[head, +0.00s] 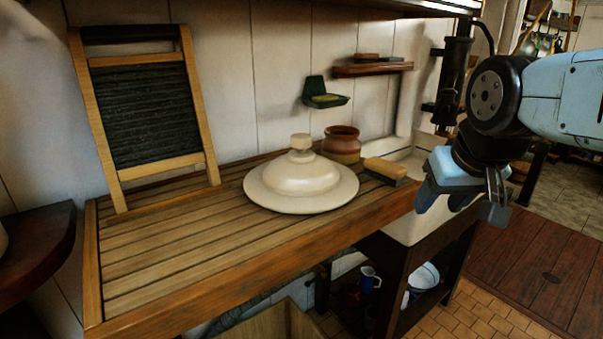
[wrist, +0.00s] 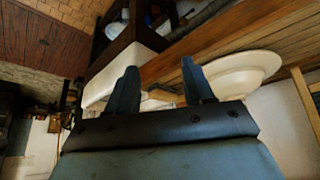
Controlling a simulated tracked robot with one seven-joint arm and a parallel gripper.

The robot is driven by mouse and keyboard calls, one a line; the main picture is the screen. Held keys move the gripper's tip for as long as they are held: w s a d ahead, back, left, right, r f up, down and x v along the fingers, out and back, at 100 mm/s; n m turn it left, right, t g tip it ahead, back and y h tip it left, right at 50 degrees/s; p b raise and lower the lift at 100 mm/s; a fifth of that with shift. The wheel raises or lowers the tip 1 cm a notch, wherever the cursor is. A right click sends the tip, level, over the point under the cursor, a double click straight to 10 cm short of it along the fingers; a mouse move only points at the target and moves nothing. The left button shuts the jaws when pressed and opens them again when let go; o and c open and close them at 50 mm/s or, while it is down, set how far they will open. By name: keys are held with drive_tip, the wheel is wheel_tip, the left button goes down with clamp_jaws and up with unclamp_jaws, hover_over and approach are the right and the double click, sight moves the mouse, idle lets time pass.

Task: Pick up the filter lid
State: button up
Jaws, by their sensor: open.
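The filter lid (head: 300,186) is a cream, wide-brimmed dome with a knob on top. It sits knob up on the slatted wooden drainboard (head: 150,262), near its right end. In the wrist view the lid (wrist: 245,70) shows partly, with its near side hidden behind a finger. My gripper (head: 455,198) is open and empty, to the right of the lid and apart from it, over the pale sink. In the wrist view its two blue fingers (wrist: 158,85) stand spread with nothing held between them.
A brown jar (head: 341,145) stands just behind the lid. A brush (head: 385,170) lies to the lid's right. A washboard (head: 148,105) leans on the wall at left. A small shelf (head: 372,69) and a green soap dish (head: 325,100) are on the wall. The drainboard's left part is clear.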

drive_tip(key=shift+o, duration=1.4)
drive_tip(key=shift+w+a+f+n+g+h, duration=0.2)
drive_tip(key=shift+w+f+n+g+h, duration=0.15)
drive_tip(key=shift+n, duration=0.35)
drive_tip(key=o, duration=0.4)
drive_tip(key=w+a+f+n+g+h, duration=0.1)
drive_tip(key=w+n+g+h, duration=0.1)
drive_tip(key=w+n+h, duration=0.3)
drive_tip(key=w+n, duration=0.1)
drive_tip(key=n, duration=0.2)
drive_tip(key=shift+w, duration=0.25)
drive_tip(key=n+t+h, duration=0.5)
drive_tip(key=n+t, duration=0.6)
drive_tip(key=n, duration=0.8)
approach(296, 146)
drive_tip(key=x, duration=0.7)
drive_tip(key=shift+w+d, duration=0.15)
drive_tip(key=shift+w, duration=0.2)
drive_tip(key=shift+x, duration=2.6)
